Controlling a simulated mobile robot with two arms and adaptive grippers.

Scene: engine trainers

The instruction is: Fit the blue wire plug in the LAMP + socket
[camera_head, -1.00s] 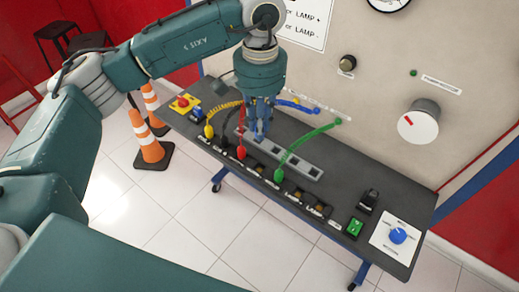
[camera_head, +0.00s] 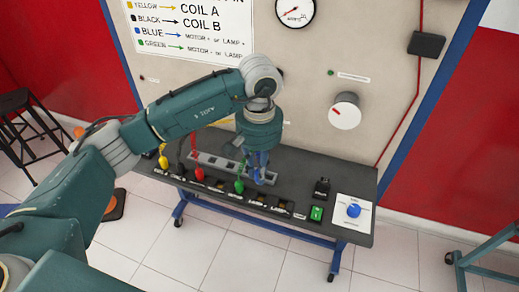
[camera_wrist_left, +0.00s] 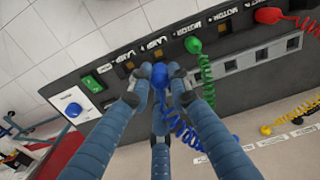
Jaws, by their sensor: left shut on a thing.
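My left gripper (camera_head: 258,172) points down over the dark panel in the head view. Its fingers are shut on the blue wire plug (camera_wrist_left: 160,76), whose blue coiled wire (camera_wrist_left: 190,135) trails back between the fingers in the left wrist view. Two empty sockets labelled LAMP, one (camera_wrist_left: 163,53) and the other (camera_wrist_left: 129,64), lie just beyond the fingertips in that view. The plug is apart from both as far as I can tell. The plus and minus signs are too small to read. My right gripper is not in view.
The green plug (camera_head: 239,187) and the red plug (camera_head: 199,174) sit in sockets beside this spot. The yellow plug (camera_head: 164,162) is farther left. A grey strip (camera_head: 215,163) with square openings runs behind. A green switch (camera_head: 316,214) and blue knob (camera_head: 354,210) lie to the right.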

